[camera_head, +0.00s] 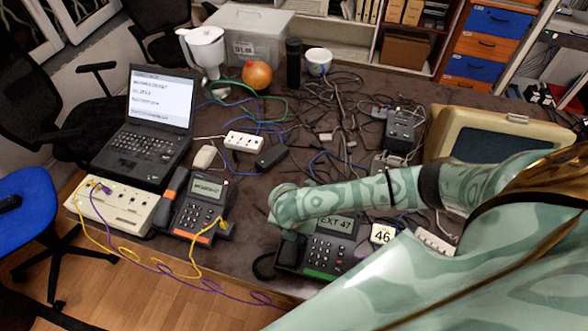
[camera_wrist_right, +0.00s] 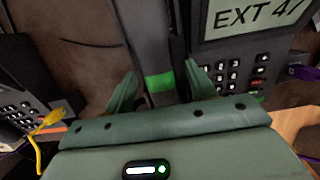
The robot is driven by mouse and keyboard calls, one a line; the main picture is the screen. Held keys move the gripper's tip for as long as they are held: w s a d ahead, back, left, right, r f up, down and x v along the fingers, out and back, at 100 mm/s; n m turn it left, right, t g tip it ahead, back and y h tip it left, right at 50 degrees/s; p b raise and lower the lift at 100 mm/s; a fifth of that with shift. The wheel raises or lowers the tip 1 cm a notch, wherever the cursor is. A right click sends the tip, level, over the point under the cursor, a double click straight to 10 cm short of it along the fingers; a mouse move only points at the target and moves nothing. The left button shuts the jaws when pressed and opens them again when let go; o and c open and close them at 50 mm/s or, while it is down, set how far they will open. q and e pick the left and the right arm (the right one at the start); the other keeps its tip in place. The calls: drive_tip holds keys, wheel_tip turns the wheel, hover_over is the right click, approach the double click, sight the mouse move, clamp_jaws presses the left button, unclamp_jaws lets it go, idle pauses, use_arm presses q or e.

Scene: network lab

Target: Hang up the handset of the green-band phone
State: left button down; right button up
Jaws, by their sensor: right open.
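The green-band phone (camera_head: 322,256) stands near the table's front edge, its screen reading EXT 47. It also shows at the right of the right wrist view (camera_wrist_right: 285,48). Its dark handset (camera_wrist_right: 151,38), with a green band, lies along the phone's left side. In the head view, my right arm partly hides the handset (camera_head: 291,251). I cannot tell whether it sits fully in its cradle. My right gripper (camera_wrist_right: 160,82) is open, one finger on each side of the handset near the green band. My left gripper is out of view.
An orange-band phone (camera_head: 201,206) stands to the left, beside a beige box (camera_head: 118,206) with yellow and purple cables. A laptop (camera_head: 150,125) is behind them. A calendar block (camera_head: 382,234) stands to the right. Cables clutter the table's middle.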

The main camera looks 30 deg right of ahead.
drive_tip(key=p+v, duration=0.6)
drive_tip(key=v, duration=0.9)
drive_tip(key=shift+r+p, duration=0.4)
drive_tip(key=shift+a, duration=0.15)
